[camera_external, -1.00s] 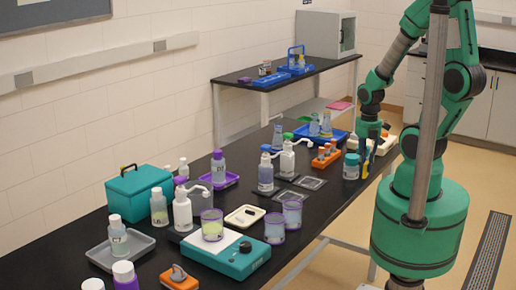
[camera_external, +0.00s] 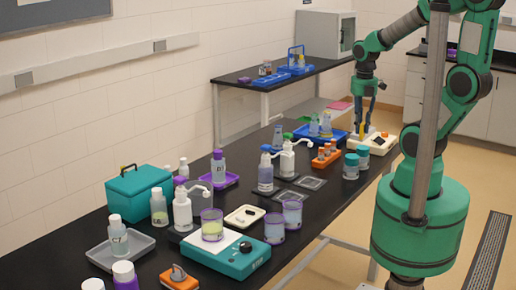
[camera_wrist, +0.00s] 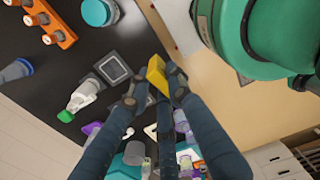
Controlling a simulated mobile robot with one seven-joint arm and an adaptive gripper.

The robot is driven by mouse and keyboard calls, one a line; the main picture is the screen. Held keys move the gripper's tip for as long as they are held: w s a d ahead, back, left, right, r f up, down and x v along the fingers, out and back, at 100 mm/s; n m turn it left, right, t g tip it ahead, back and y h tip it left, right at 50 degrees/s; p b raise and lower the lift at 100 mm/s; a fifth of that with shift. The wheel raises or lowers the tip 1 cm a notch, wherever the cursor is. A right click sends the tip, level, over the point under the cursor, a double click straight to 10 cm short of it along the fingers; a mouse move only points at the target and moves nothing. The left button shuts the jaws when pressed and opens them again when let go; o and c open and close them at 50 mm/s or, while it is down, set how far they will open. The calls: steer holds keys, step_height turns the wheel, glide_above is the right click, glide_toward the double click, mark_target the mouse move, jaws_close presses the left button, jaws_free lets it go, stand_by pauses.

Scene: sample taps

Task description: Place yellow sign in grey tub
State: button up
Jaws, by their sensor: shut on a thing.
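The yellow sign (camera_wrist: 156,70) is a small yellow piece between the fingertips of my gripper (camera_wrist: 154,90) in the wrist view. In the external view, the yellow sign (camera_external: 361,130) hangs below my gripper (camera_external: 365,105), in front of the cream tray at the far end of the black bench. My gripper is shut on it; the fingers hide part of it. A shallow grey tub (camera_external: 103,257) lies at the near left of the bench, with a white-capped bottle (camera_external: 117,238) standing in it.
Two teal-lidded jars (camera_external: 351,168) and an orange rack (camera_external: 326,157) stand near the cream tray (camera_external: 377,149). Bottles, purple-rimmed beakers (camera_external: 292,212), a teal scale (camera_external: 225,258) and a teal box (camera_external: 137,195) crowd the bench toward the tub.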

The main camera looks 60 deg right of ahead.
steer(key=w+a+r+n+p, duration=0.15)
steer(key=w+a, duration=0.35)
steer(key=w, duration=0.5)
steer(key=w+a+r+n+p, duration=0.1)
steer(key=w+a+r+p, duration=0.3)
steer(key=w, duration=0.6)
steer(key=w+a+r+n+p, duration=0.1)
steer(key=w+a+p, duration=0.1)
steer(key=w+a, duration=0.65)
steer(key=n+p, duration=0.4)
steer(key=p, duration=0.2)
glide_above(197, 199)
steer(key=w+d, duration=0.4)
step_height(197, 199, down, 8)
steer(key=shift+m, duration=0.25)
steer(key=shift+w+f, duration=0.1)
steer(key=shift+f, duration=2.4)
steer(key=shift+f, duration=0.15)
step_height(197, 199, down, 11)
steer(key=b, duration=0.4)
